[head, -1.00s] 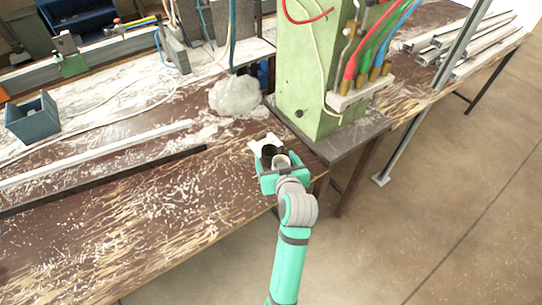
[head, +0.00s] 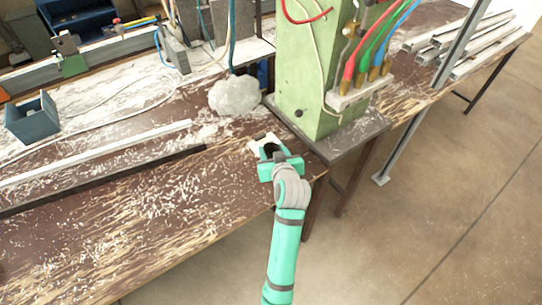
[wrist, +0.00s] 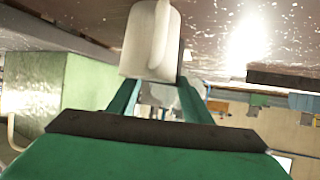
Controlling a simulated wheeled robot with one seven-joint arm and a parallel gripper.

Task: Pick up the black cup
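I cannot tell whether the fingers touch anything.
A green machine column (head: 310,85) with coloured hoses stands just behind to the right. A whitish lump (head: 234,95) lies behind to the left. A pale bar (head: 95,155) and a blue bin (head: 33,118) are further left. The front left bench is clear.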

